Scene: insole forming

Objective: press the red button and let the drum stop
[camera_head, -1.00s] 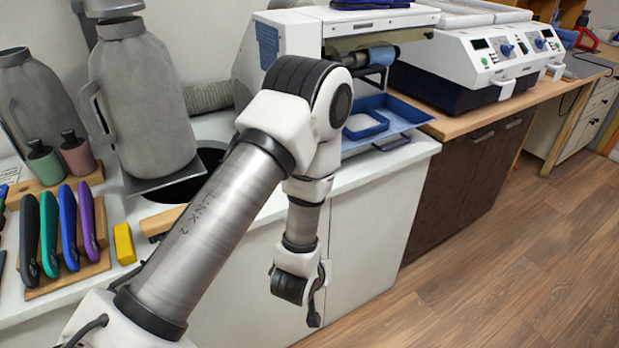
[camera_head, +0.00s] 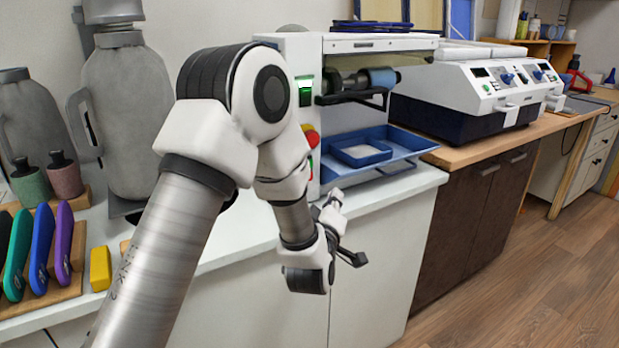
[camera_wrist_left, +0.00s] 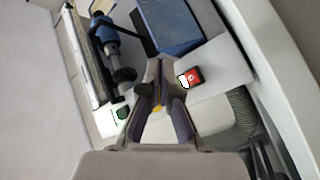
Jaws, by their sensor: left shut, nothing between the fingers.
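The machine's white front panel (camera_head: 303,65) carries a round red button (camera_head: 311,137) with yellow at its base, partly hidden by my left arm in the head view. In the left wrist view, yellow bits show around my fingers, and a small red-and-white control (camera_wrist_left: 193,77) lies right of the tips. The drum (camera_head: 375,80), dark with a blue end, sits in the machine's opening; it also shows in the wrist view (camera_wrist_left: 106,35). Whether it turns cannot be told. My left gripper (camera_head: 334,197) is shut and empty in front of the machine; contact with the button cannot be told. My right gripper is out of view.
A lit green switch (camera_head: 305,91) sits above the red button. A blue tray (camera_head: 405,146) juts out below the drum. Grey canisters (camera_head: 128,110) and coloured insoles (camera_head: 41,245) stand at left. The floor at right is clear.

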